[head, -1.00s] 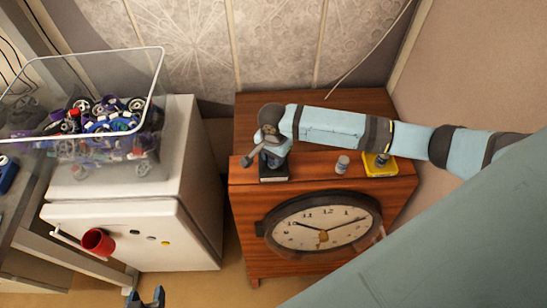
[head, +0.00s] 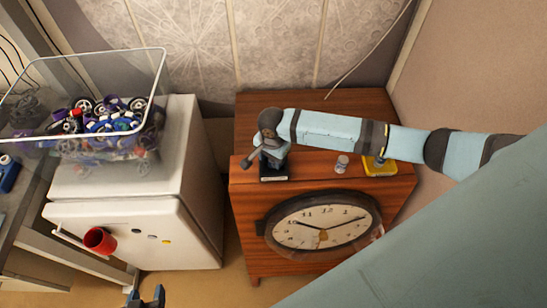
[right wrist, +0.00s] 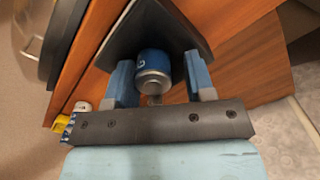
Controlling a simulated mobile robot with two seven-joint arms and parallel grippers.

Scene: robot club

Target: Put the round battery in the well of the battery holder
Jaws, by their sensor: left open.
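A blue round battery (right wrist: 153,70) with a silver end shows between the fingers of my right gripper (right wrist: 160,82) in the right wrist view. A gap shows between the battery and the right-hand finger, so the gripper looks open around it. The black battery holder (right wrist: 176,24) lies beyond the battery; its well is hidden, and I cannot tell whether the battery is seated. In the head view the holder (head: 274,178) sits at the cabinet top's front left, under my right gripper (head: 272,160). My left gripper (head: 147,296) is open and empty at the bottom edge.
On the wooden cabinet (head: 325,180) a small pale cylinder (head: 342,163) and a yellow object (head: 379,166) stand right of the holder. A clock (head: 322,220) is on its front. A white fridge (head: 125,190) with a red cup (head: 99,240) and a clear bin (head: 160,80) is left.

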